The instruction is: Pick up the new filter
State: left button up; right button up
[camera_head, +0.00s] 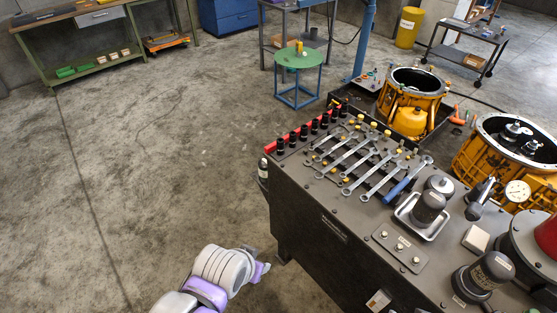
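Two dark, filter-like cylinders are on the dark tool cart (310,205). One dark cylinder (430,206) sits in a small light metal tray (407,217). I cannot tell for certain which is the new filter. My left arm comes in at the bottom, and its gripper (259,268) is low beside the cart's left side, apart from both cylinders. Its fingers are too small and turned to read. My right gripper is not in view.
Wrenches (350,160) and black sockets (306,133) cover the cart's far part. A dial gauge (517,191) and a red-topped round unit (545,236) stand at its right. Yellow housings (412,92) stand behind. The floor at left is clear.

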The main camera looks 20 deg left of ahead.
aim_at(262, 166)
jog(key=i+j+z, duration=0.1)
jog(key=j, duration=0.25)
jog(key=i+j+z, duration=0.15)
jog(key=j, duration=0.2)
jog(key=i+j+z, duration=0.1)
jog(key=j, duration=0.25)
jog(key=i+j, duration=0.15)
jog(key=j, duration=0.3)
jog(key=i+j, duration=0.1)
jog(key=j, duration=0.35)
jog(key=i+j, duration=0.15)
jog(key=j, duration=0.25)
jog(key=i+j+z, duration=0.1)
jog(key=j, duration=0.35)
jog(key=i+j, duration=0.15)
jog(key=j, duration=0.3)
jog(key=i+j, duration=0.1)
jog(key=j, duration=0.35)
